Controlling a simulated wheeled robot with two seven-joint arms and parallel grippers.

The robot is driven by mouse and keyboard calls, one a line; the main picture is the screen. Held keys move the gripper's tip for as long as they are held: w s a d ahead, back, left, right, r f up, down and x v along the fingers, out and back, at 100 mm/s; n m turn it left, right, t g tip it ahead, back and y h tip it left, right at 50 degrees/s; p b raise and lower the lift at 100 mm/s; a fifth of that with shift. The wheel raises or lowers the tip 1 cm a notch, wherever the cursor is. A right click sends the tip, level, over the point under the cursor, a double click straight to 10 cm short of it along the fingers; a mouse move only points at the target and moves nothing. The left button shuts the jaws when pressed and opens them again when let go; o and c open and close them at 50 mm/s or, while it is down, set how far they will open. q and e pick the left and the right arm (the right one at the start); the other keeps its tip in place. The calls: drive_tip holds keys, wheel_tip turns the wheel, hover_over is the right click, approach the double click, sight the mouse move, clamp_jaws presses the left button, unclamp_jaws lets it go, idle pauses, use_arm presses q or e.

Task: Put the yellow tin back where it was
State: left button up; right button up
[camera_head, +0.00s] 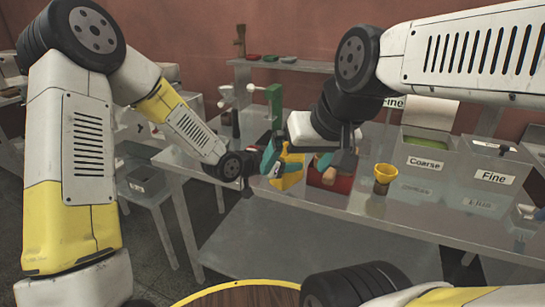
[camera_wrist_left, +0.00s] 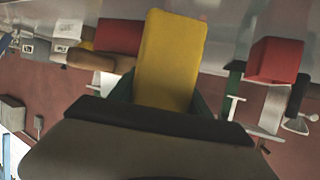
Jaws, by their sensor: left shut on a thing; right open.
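The yellow tin (camera_head: 288,180) is at the front edge of the steel bench in the head view, and large in the left wrist view (camera_wrist_left: 170,60). My left gripper (camera_head: 268,165) comes in from the left and is shut on the tin; dark green fingers show on both sides of it in the wrist view. My right gripper (camera_head: 312,160) hangs over the bench close to the tin and is open. Its white body partly hides the bench behind. I cannot tell whether the tin touches the bench.
A red container (camera_head: 330,182) with a brown item sits right of the tin. Bins labelled Coarse (camera_head: 425,163) and Fine (camera_head: 494,178) stand at the right. A green-and-white stand (camera_head: 274,100) is behind left. A shelf (camera_head: 300,66) runs along the wall.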

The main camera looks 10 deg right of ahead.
use_arm(q)
drive_tip(key=shift+w+d+f, duration=0.1)
drive_tip(key=shift+w+f, duration=0.6)
drive_tip(key=shift+w, duration=0.8)
drive_tip(key=shift+w+d+f, duration=0.1)
drive_tip(key=shift+w+f, duration=0.65)
drive_tip(key=shift+w, duration=0.7)
drive_tip(key=shift+w+d+f, duration=0.1)
drive_tip(key=shift+w+f, duration=0.6)
drive_tip(key=shift+w, duration=0.8)
drive_tip(key=shift+f, duration=0.1)
drive_tip(key=o, duration=1.6)
drive_tip(key=shift+c, duration=0.2)
